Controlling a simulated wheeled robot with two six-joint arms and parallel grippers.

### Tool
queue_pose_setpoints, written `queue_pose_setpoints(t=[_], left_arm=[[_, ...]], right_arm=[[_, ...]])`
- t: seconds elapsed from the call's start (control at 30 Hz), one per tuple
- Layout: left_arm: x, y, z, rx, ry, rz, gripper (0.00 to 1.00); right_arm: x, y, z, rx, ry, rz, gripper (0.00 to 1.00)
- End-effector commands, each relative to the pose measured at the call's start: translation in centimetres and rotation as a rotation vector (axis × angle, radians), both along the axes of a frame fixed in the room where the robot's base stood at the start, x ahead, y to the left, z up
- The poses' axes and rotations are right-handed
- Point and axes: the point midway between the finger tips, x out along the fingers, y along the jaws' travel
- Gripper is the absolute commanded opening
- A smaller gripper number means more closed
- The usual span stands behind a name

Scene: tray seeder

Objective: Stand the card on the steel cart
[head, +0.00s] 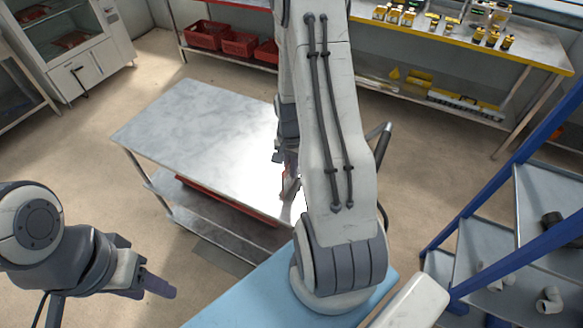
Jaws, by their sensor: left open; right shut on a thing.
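The steel cart (190,128) stands in the middle of the head view, with a bare, shiny top and a lower shelf. My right arm crosses in front of the cart's right part. My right gripper (281,157) shows only in part beside the arm, over the right end of the cart top. It is shut on what appears to be the card (291,178), a narrow reddish and pale piece, mostly hidden. I cannot tell whether it touches the cart top. My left gripper (152,287) is open and empty at the lower left, in front of the cart.
A red tray (222,199) lies on the cart's lower shelf. A blue surface (235,308) is at the front. A blue-framed shelf (505,178) stands at the right. A yellow-edged bench (465,42) with bottles and red bins (205,36) are behind. Floor at the left is clear.

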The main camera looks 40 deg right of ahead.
Motion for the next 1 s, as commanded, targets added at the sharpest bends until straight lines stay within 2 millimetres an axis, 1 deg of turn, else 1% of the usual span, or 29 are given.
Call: queue_pose_setpoints(t=[0.13,0.2,0.23,0.53,0.6,0.67,0.77,1.0], left_arm=[[0.0,0.0,-0.4,0.000,0.000,0.000,0.50],[0.0,0.0,-0.2,0.000,0.000,0.000,0.50],[0.0,0.0,-0.2,0.000,0.000,0.000,0.50],[0.0,0.0,-0.2,0.000,0.000,0.000,0.50],[0.0,0.0,0.1,0.000,0.000,0.000,0.50],[0.0,0.0,-0.1,0.000,0.000,0.000,0.50],[0.0,0.0,-0.4,0.000,0.000,0.000,0.50],[0.0,0.0,-1.1,0.000,0.000,-0.001,0.50]], right_arm=[[0.0,0.0,-0.5,0.000,0.000,0.000,0.00],[0.0,0.0,-0.3,0.000,0.000,0.000,0.29],[0.0,0.0,-0.3,0.000,0.000,0.000,0.36],[0.0,0.0,-0.2,0.000,0.000,0.000,0.36],[0.0,0.0,0.2,0.000,0.000,0.000,0.36],[0.1,0.0,0.5,-0.001,-0.003,0.000,0.36],[0.1,-0.1,1.8,-0.003,-0.004,0.000,0.36],[0.1,-0.1,6.9,-0.004,-0.007,0.000,0.36]])
